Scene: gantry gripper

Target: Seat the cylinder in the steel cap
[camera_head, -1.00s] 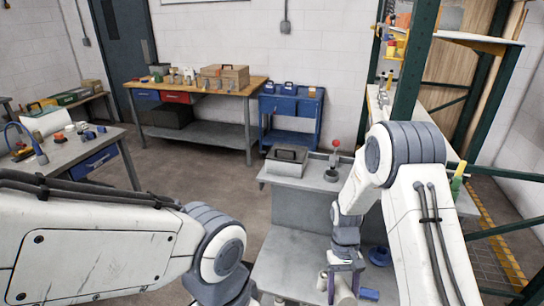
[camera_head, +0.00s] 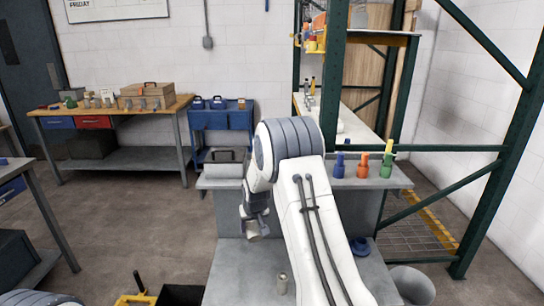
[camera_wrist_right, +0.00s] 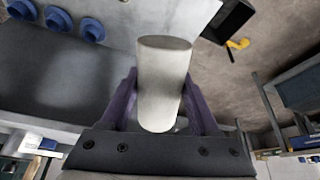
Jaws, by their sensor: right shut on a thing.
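My right gripper (camera_wrist_right: 160,100), with purple fingers, is shut on a pale, off-white cylinder (camera_wrist_right: 163,75) in the right wrist view. The cylinder stands up between the fingers. In the head view my right gripper (camera_head: 257,230) hangs above the grey lower bench top (camera_head: 236,265), left of my forearm. The cylinder is hard to make out there. I cannot pick out the steel cap in the current views; my arm covers part of the raised shelf. My left gripper is out of view.
Blue, orange and green bottles (camera_head: 363,165) stand on the raised shelf. A green rack post (camera_head: 331,90) rises behind.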

